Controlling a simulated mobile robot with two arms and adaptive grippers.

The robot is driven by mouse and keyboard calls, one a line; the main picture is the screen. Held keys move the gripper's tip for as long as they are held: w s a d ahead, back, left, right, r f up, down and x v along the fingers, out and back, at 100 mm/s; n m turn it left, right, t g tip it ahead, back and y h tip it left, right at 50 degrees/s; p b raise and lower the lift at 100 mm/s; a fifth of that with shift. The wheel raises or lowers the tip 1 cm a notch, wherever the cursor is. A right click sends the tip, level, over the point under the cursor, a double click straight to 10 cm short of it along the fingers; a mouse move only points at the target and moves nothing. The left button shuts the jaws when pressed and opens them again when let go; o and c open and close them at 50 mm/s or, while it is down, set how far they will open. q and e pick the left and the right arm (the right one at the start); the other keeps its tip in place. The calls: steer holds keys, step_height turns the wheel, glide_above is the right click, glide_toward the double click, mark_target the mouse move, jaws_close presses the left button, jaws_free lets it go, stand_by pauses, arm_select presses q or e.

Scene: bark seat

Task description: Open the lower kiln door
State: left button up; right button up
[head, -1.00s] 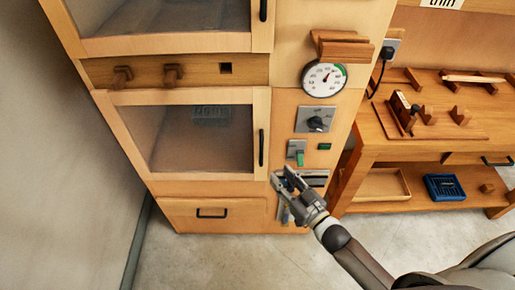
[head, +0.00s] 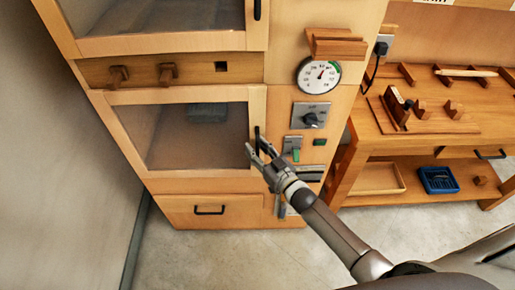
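The lower kiln door (head: 180,181) is a wooden frame around a dark glass pane and appears shut. Its black vertical handle (head: 257,136) is on the right side of the frame. My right gripper (head: 256,149) is at the lower end of this handle, with its fingers spread apart. I cannot tell whether the fingers touch the handle. The gripper hides part of the door's lower right corner. My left gripper is not in view.
The upper door (head: 160,42) is above, with two wooden pegs between. A dial (head: 319,75), a knob panel (head: 311,115) and a green switch (head: 295,155) are right of the handle. A drawer (head: 210,210) is below. A workbench (head: 430,146) stands at the right.

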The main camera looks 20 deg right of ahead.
jaws_close()
stand_by(0.3)
